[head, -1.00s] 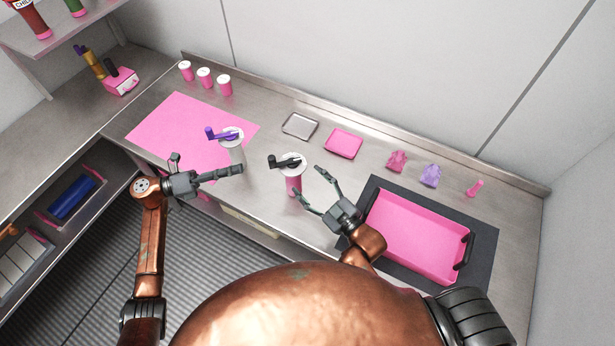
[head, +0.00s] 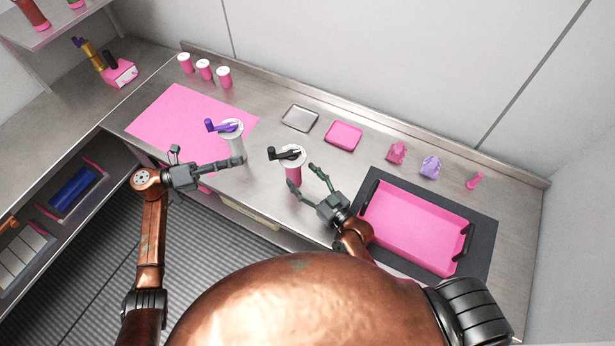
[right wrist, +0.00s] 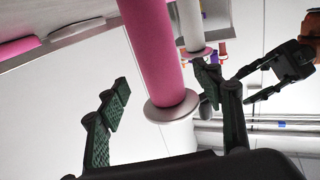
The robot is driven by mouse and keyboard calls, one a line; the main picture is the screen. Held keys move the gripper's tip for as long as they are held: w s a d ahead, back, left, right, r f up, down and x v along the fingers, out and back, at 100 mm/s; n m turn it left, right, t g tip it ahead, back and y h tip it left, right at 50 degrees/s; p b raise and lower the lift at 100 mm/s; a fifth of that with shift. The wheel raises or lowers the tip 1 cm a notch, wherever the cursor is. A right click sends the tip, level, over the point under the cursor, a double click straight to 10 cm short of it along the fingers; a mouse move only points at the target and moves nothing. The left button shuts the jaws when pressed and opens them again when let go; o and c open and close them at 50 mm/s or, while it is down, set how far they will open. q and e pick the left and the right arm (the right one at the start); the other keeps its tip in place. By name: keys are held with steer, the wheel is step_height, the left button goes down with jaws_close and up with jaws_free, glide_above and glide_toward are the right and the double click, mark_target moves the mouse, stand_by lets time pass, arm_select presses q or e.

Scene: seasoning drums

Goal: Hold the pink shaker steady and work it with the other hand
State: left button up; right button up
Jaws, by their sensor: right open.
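The pink shaker (head: 293,174) stands upright on the steel counter, with a white lid and a black crank (head: 285,153) on top. My right gripper (head: 303,176) is open beside it. In the right wrist view the pink shaker (right wrist: 155,50) shows between the spread fingers of my right gripper (right wrist: 168,100), with no clear contact. A grey shaker with a purple crank (head: 233,138) stands to its left. My left gripper (head: 215,168) is in front of the grey shaker; its fingers look apart and empty in the right wrist view (right wrist: 255,85).
A pink mat (head: 180,125) lies at the left. Several pink-and-white cups (head: 204,69) stand behind it. A metal tray (head: 300,118), a pink tray (head: 343,135) and small bags (head: 430,167) line the back. A large pink bin (head: 415,228) sits at the right.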

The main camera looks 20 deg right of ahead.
mark_target(298, 172)
steer(key=shift+x, duration=2.7)
steer(key=shift+c, duration=0.2)
